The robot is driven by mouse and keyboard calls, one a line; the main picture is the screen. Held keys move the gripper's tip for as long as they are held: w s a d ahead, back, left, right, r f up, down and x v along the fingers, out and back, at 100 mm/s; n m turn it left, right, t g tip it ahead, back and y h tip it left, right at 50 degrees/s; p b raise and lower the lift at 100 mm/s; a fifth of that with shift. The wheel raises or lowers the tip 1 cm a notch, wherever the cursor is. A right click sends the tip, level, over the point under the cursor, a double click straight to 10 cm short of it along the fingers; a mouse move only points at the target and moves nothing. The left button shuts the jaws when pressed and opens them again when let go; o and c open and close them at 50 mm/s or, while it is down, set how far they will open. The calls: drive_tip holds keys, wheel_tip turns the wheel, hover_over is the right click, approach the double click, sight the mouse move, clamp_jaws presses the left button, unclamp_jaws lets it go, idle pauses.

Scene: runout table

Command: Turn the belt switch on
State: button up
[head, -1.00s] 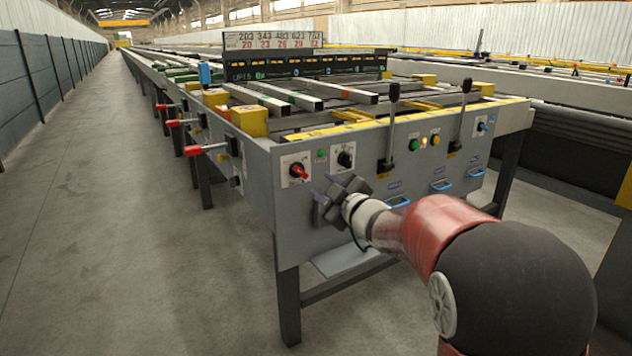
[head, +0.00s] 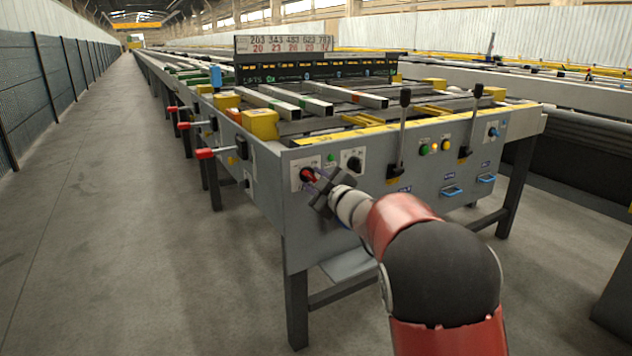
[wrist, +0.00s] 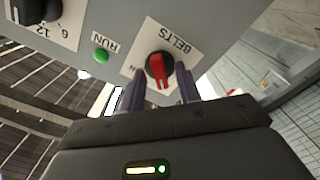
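The belt switch (wrist: 160,70) is a red-barred rotary knob on a black round base, on a white plate lettered BELTS. The plate appears upside down in the wrist view, with the red bar pointing down the picture. In the head view the switch (head: 307,174) is at the left end of the grey front panel, partly covered by my gripper (head: 315,181). In the wrist view my gripper (wrist: 160,88) is open, with one purple finger on each side of the knob. Whether the fingers touch the knob cannot be told.
A green RUN button (wrist: 101,56) and a black selector (head: 354,161) are beside the switch. Red-handled levers (head: 206,153) stick out from the table's left side. Two black upright levers (head: 402,125) stand farther right. The aisle floor (head: 110,220) at left is clear.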

clamp_jaws()
drive_tip(key=shift+m, duration=0.3)
drive_tip(key=shift+d+r+m+p, duration=0.1)
drive_tip(key=shift+m+p, duration=0.7)
drive_tip(key=shift+m, duration=0.2)
drive_tip(key=m+p, duration=0.2)
drive_tip(key=m, duration=0.2)
drive_tip(key=shift+m, duration=0.3)
drive_tip(key=m+p, duration=0.3)
drive_tip(key=m, duration=0.2)
drive_tip(key=m+p, duration=0.2)
drive_tip(key=m, duration=0.3)
drive_tip(key=shift+m, duration=0.4)
drive_tip(key=shift+f, duration=0.2)
